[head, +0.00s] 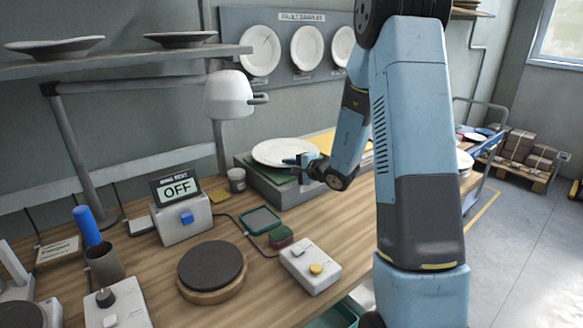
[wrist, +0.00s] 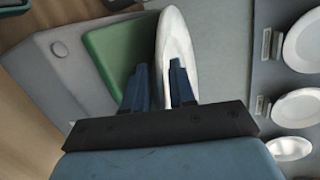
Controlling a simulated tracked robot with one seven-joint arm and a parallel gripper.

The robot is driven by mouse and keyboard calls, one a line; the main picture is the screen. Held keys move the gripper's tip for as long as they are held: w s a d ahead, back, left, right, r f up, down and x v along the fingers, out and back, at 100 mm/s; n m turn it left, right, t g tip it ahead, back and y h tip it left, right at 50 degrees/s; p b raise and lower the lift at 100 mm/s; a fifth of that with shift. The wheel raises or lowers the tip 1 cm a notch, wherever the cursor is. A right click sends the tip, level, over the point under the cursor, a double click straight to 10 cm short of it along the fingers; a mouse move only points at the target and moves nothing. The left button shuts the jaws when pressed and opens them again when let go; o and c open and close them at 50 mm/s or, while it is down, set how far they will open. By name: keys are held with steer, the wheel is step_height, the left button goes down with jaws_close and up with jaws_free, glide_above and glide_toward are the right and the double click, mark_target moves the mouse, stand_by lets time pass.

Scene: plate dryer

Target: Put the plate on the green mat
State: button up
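The white plate (head: 284,152) lies roughly flat over the grey block at the back of the bench. In the wrist view the plate (wrist: 175,42) is seen nearly edge-on, beside and partly over the green mat (wrist: 112,52). Only a sliver of the mat (head: 287,179) shows under the plate in the head view. My gripper (head: 302,163) is at the plate's near right rim. In the wrist view its two fingers (wrist: 159,82) stand apart on either side of the rim, with a gap beside the left finger. Whether the plate rests fully on the mat is hard to tell.
A yellow mat (head: 327,142) lies right of the plate. A white lamp (head: 229,95) hangs close at the left. An OFF display box (head: 181,212), a cup (head: 237,180), a round turntable (head: 211,268) and a button box (head: 311,266) stand in front. Sample plates hang on the wall (head: 260,50).

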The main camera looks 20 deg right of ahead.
steer(key=v, duration=1.2)
steer(key=s+a+r+n+g+y, duration=0.1)
steer(key=s+a+r+n+g, duration=0.4)
steer(key=s, duration=0.3)
steer(key=s+a+r+n+g+y, duration=0.1)
steer(key=s+a+r+n+g, duration=0.35)
steer(key=s+a, duration=0.4)
steer(key=s+d+r+n+t+h, duration=0.1)
steer(key=s+d+r+n+h, duration=0.1)
steer(key=s+d+r+h, duration=0.1)
steer(key=s+d+r+n+t+h, duration=0.1)
steer(key=s+d+r+n+h, duration=0.1)
steer(key=s+d+h, duration=0.4)
steer(key=s+r+h, duration=0.1)
steer(key=s, duration=0.3)
steer(key=shift+r, duration=0.2)
steer(key=shift+s, duration=0.15)
